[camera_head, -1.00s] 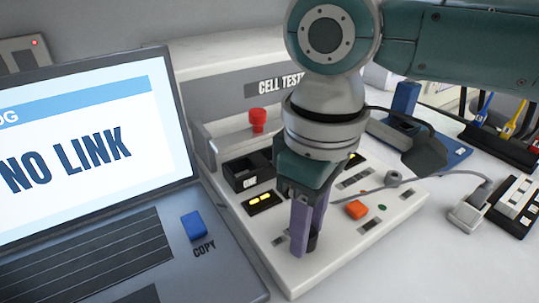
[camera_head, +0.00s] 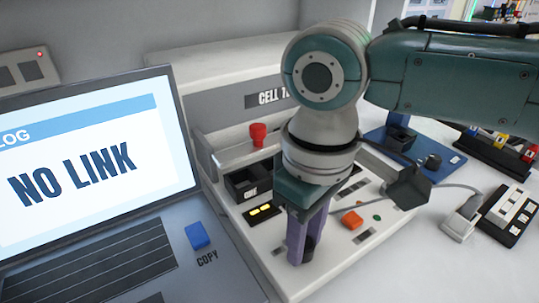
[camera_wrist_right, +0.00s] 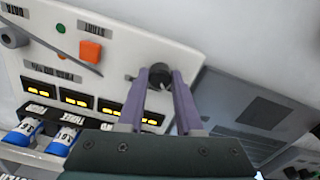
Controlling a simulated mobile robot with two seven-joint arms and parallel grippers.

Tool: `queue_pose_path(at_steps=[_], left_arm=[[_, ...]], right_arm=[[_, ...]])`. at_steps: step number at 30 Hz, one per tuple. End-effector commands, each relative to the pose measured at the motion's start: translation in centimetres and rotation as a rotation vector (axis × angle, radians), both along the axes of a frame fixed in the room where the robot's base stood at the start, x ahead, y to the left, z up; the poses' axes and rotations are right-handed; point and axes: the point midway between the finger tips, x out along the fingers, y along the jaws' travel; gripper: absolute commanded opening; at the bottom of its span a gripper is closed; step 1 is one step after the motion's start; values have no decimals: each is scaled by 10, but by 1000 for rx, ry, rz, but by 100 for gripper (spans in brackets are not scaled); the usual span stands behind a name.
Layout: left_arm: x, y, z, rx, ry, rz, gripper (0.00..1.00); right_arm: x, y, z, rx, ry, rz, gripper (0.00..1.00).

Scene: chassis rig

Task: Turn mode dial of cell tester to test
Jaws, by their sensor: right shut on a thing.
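The cell tester (camera_head: 335,268) is a pale box with a sign partly hidden by my arm. Its mode dial (camera_head: 309,246) is a dark round knob on the front part of the panel. My right gripper (camera_head: 303,252) points down with its purple fingers shut on the dial. In the right wrist view the black dial (camera_wrist_right: 159,77) sits between the tips of the right gripper (camera_wrist_right: 158,84). The dial's label and setting cannot be read. My left gripper is not in view.
A laptop (camera_head: 90,215) reading NO LINK stands left of the tester, with a blue COPY key (camera_head: 197,235). The panel has an orange button (camera_head: 351,220), a red knob (camera_head: 258,134) and a black socket (camera_head: 246,184). A grey cable crosses at right to a plug (camera_head: 461,222).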

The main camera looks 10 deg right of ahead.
Motion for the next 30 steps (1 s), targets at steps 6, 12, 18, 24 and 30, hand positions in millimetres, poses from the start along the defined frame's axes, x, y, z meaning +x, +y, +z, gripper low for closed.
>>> queue_pose_path(at_steps=[6, 12, 18, 24, 30], left_arm=[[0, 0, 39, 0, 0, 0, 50], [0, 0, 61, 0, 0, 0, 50], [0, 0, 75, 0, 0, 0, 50], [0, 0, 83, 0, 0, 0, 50], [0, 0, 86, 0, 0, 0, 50]], right_arm=[[-2, 1, 7, 0, 7, -186, 0], [-2, 1, 5, 1, 5, -366, 0], [-1, 1, 3, 0, 5, -522, 0], [-1, 0, 2, 0, 2, -637, 0], [-1, 0, 1, 0, 2, -702, 0]])
